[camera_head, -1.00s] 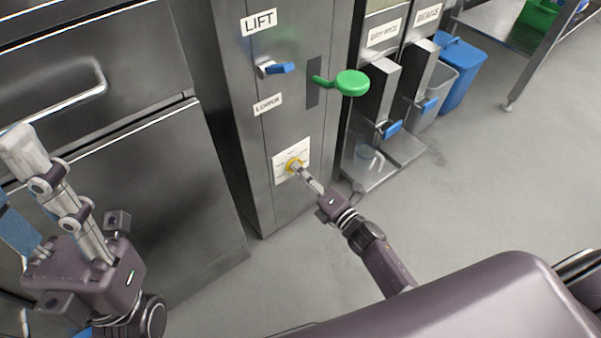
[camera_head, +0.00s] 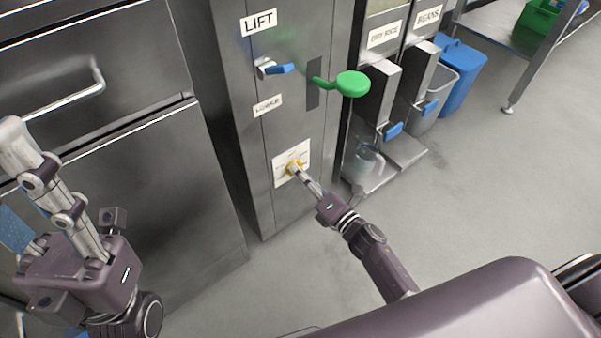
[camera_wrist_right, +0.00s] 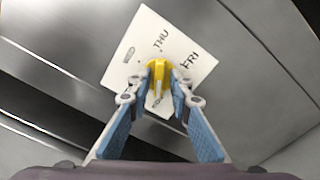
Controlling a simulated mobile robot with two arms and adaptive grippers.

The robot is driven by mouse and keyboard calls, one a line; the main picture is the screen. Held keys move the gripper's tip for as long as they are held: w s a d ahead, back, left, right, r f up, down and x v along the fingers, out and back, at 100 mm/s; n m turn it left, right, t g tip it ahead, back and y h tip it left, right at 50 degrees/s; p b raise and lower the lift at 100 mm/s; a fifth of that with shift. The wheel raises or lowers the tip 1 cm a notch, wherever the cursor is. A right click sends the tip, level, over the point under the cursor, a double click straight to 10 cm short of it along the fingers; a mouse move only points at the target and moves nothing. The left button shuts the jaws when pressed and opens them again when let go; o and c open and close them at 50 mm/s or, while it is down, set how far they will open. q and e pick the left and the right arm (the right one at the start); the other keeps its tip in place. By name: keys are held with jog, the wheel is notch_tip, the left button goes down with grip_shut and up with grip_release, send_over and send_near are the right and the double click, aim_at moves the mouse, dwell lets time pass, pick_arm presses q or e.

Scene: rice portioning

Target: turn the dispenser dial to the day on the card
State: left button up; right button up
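The yellow dial (camera_head: 294,166) sits on a white day plate (camera_head: 282,176) low on the steel cabinet front. In the right wrist view the dial (camera_wrist_right: 158,72) has a raised ridge, and THU and FRI read clearly on the plate (camera_wrist_right: 190,42). Other labels are small or partly covered by my fingers. My right gripper (camera_wrist_right: 161,82) has its fingertips closed in on both sides of the dial's ridge. My left gripper (camera_head: 20,190) is raised at the far left, its fingers apart and empty, away from the dial. I see no separate card naming a day.
Above the dial are a blue lever (camera_head: 275,69) under a LIFT label (camera_head: 258,21) and a green handle (camera_head: 350,84). Right of the cabinet stand dispensers with a clear container (camera_head: 368,158) below. Blue (camera_head: 462,75) and grey bins stand behind. Open floor lies at right.

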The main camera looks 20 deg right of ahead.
jog(key=shift+o, duration=0.3)
jog(key=shift+s, duration=0.1)
jog(key=v, duration=1.2)
